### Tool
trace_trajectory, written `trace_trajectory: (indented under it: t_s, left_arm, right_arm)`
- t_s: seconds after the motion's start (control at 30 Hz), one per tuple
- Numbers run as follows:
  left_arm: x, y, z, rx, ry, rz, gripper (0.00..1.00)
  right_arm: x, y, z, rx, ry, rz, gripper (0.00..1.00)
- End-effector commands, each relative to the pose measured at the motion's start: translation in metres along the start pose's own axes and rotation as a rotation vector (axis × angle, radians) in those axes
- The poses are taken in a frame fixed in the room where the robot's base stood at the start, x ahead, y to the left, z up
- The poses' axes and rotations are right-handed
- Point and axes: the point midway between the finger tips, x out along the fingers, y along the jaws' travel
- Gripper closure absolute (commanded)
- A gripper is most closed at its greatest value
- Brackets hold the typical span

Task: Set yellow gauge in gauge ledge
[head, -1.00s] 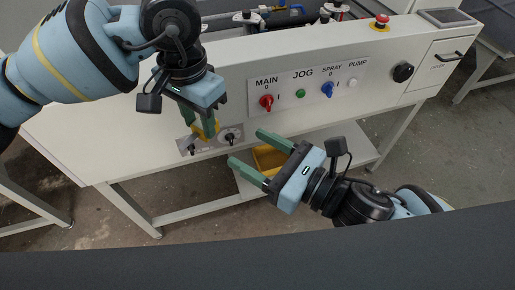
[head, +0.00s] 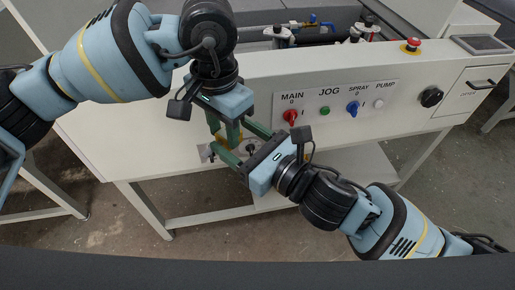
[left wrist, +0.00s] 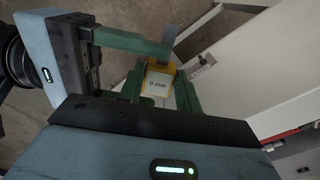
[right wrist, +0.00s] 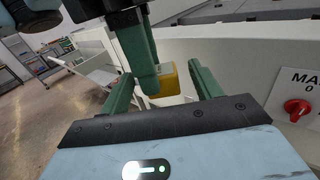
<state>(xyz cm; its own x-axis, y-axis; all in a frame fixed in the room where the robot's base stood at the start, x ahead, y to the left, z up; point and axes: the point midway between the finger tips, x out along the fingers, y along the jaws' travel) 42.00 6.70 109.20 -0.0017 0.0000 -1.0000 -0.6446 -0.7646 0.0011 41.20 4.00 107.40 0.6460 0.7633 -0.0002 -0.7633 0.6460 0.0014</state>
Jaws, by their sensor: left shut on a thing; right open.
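The yellow gauge (left wrist: 160,85) has a light face reading "0 mm" and a grey jaw at its top end in the left wrist view. My left gripper (head: 227,138) is shut on it, holding it close to the machine's front. In the right wrist view the gauge (right wrist: 169,80) shows partly behind a green left finger. My right gripper (right wrist: 160,72) is open, its fingers on either side of the gauge with visible gaps. I cannot clearly make out the gauge ledge.
A lower shelf (head: 330,172) runs beneath. Open floor lies below and in front.

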Motion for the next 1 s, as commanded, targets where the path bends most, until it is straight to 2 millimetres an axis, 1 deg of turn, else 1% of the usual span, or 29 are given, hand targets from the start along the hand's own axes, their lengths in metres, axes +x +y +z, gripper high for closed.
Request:
trace_trajectory:
  t_s: [0.03, 0.1, 0.23, 0.57, 0.6, 0.97, 1.0]
  left_arm:
    - [0.000, 0.000, 0.000, 0.000, 0.000, 0.000, 0.90]
    - [0.000, 0.000, 0.000, 0.000, 0.001, 0.000, 0.90]
    - [0.000, 0.000, 0.000, 0.000, 0.001, 0.000, 0.90]
    - [0.000, 0.000, 0.000, 0.000, 0.001, 0.000, 0.90]
    - [0.000, 0.000, 0.000, 0.000, 0.001, 0.000, 0.90]
    - [0.000, 0.000, 0.000, 0.000, 0.000, 0.000, 0.90]
    - [0.000, 0.000, 0.000, 0.000, 0.000, 0.000, 0.62]
  right_arm:
    - [0.007, 0.000, 0.000, 0.002, -0.001, 0.000, 0.36]
    - [0.014, 0.000, 0.000, 0.001, -0.002, 0.000, 0.36]
    - [0.023, 0.000, 0.000, 0.000, -0.001, 0.000, 0.36]
    - [0.026, 0.000, 0.000, 0.001, 0.000, 0.000, 0.36]
    - [0.026, 0.000, 0.000, 0.001, 0.000, 0.000, 0.38]
    - [0.026, 0.000, 0.000, 0.001, 0.000, 0.000, 0.85]
    - [0.026, 0.000, 0.000, 0.000, -0.001, 0.000, 0.86]
